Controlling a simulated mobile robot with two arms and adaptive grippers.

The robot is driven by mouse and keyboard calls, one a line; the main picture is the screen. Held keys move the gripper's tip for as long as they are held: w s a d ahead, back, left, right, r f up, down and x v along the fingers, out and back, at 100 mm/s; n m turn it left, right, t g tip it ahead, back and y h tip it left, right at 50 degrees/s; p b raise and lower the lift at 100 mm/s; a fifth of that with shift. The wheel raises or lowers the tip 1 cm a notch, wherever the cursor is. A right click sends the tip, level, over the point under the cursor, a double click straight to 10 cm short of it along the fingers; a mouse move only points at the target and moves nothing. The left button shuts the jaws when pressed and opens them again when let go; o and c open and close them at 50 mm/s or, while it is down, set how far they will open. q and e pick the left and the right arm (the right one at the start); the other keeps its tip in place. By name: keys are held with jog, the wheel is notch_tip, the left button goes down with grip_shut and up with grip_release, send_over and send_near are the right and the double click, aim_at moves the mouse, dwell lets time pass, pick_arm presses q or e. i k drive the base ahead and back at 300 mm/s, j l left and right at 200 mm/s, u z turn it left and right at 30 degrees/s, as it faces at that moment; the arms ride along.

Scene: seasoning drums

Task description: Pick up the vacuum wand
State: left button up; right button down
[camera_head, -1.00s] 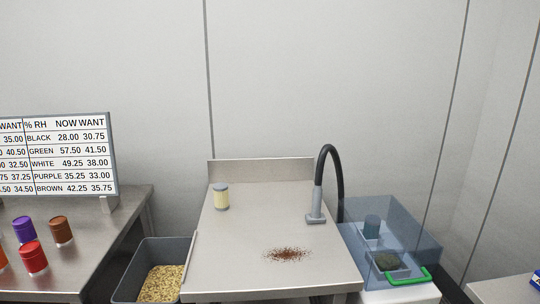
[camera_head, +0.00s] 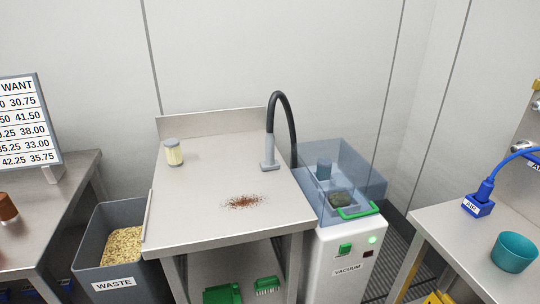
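The vacuum wand (camera_head: 269,152) is a grey tube with a wide flat nozzle, standing upright on the right side of the steel table (camera_head: 205,209). A black hose arches from its top down behind the clear blue bin of the vacuum (camera_head: 336,262). The vacuum is a white cabinet with a lit green lamp and a green-handled bin. A patch of reddish-brown powder (camera_head: 243,202) lies on the table in front of the wand. Neither of my grippers shows in the head view.
A pale yellow jar with a grey lid (camera_head: 174,152) stands at the table's back left. A grey WASTE bin (camera_head: 91,247) with yellowish grains is at the left. A right-hand bench (camera_head: 438,225) holds a teal cup (camera_head: 514,252) and a blue plug box (camera_head: 478,204).

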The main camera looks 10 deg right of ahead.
aim_at(270, 163)
jog(key=i+l+u, duration=0.15)
jog(key=i, duration=0.35)
jog(key=i+u, duration=0.1)
jog(key=i, duration=0.35)
